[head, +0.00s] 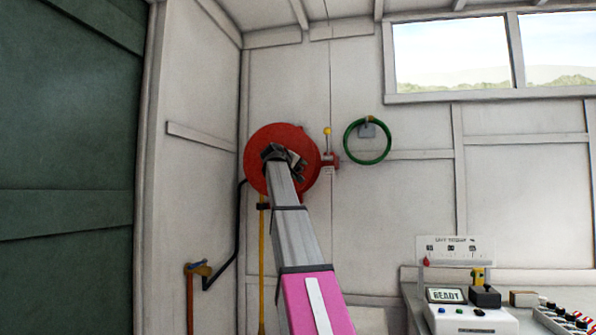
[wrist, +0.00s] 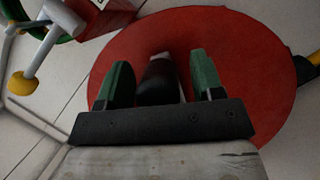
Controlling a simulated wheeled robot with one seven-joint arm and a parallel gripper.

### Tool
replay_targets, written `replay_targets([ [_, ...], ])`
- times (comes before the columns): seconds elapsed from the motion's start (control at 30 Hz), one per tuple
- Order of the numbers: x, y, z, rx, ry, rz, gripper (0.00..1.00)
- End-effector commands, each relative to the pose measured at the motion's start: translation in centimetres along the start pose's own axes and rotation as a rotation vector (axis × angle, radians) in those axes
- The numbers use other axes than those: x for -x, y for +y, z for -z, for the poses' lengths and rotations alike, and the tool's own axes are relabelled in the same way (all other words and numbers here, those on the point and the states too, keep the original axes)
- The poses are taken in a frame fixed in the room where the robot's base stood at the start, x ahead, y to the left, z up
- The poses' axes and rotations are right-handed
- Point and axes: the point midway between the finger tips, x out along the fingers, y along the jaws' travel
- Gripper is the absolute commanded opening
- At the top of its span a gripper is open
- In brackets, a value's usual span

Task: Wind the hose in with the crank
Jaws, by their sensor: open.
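The red hose reel (head: 258,143) is on the back wall, and its round face (wrist: 240,70) fills much of the wrist view. My gripper (head: 284,154) is in front of the reel face and hides its middle in the head view. In the wrist view my gripper (wrist: 162,82) is open, with one green-padded finger on each side of a dark handle (wrist: 158,78), which looks like the crank's grip. I cannot tell whether either finger touches it. A yellow hose-like line (head: 262,265) hangs below the reel.
A red bracket with a yellow-tipped lever (head: 327,143) sits just right of the reel. A green ring (head: 347,146) hangs further right. A black pipe (head: 237,235) runs to a tap (head: 200,269) at lower left. A bench with a control box (head: 470,318) stands at lower right.

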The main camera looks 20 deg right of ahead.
Motion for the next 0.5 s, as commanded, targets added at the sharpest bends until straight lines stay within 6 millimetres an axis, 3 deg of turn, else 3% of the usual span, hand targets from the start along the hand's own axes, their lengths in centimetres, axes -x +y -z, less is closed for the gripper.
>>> replay_targets([
  [0.3,-0.20,0.00,-0.01,0.000,0.000,0.000,0.58],
  [0.47,-0.18,0.00,-0.01,0.000,0.000,0.000,0.06],
  [0.5,-0.18,0.00,-0.01,0.000,0.000,0.000,0.00],
])
